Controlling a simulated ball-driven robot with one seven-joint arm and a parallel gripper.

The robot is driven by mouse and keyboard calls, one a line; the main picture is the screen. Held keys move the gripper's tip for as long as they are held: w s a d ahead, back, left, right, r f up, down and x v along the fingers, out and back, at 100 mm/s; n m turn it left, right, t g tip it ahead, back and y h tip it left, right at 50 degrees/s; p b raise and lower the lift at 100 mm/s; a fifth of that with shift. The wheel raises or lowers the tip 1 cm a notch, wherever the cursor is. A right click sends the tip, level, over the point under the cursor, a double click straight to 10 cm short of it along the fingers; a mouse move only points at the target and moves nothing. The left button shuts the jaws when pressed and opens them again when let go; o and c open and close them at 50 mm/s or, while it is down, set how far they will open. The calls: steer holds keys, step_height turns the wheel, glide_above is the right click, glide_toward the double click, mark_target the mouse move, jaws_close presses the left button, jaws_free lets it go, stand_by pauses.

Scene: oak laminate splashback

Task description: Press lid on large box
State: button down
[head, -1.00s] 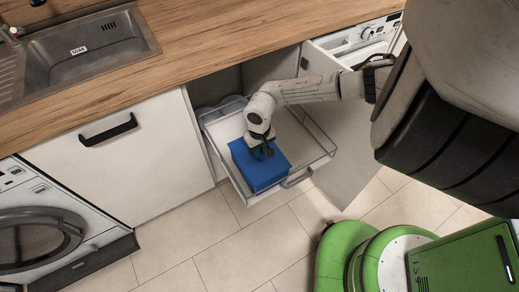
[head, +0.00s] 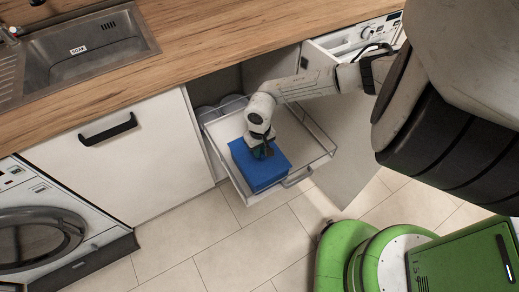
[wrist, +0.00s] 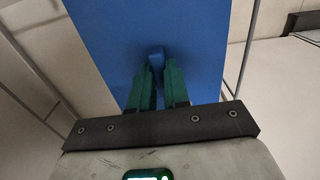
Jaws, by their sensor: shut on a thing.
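The large blue box (head: 260,173) stands in the pulled-out drawer, near its front left part. Its blue top face, the lid (wrist: 150,28), fills the upper middle of the wrist view. A small blue knob (wrist: 156,57) sticks up from the lid. My gripper (head: 262,152) is above the box, pointing down. In the wrist view its green fingers (wrist: 159,75) are closed on the knob. I cannot tell from these views whether the lid sits flush on the box, as the seam does not show.
The wire-sided drawer (head: 315,160) is pulled out from under the wooden worktop (head: 200,58), with bare floor inside it right of the box. Round grey items (head: 222,104) sit at its back. A sink (head: 88,50) and washing machine (head: 40,235) are left.

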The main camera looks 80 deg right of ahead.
steer(key=shift+f+b, duration=0.45)
steer(key=shift+f, duration=0.1)
stand_by(1.3)
steer(key=c, duration=1)
jaws_free()
steer(key=shift+o, duration=0.3)
steer(key=o, duration=0.4)
steer(key=shift+r+p, duration=2.9)
steer(key=shift+r, duration=0.65)
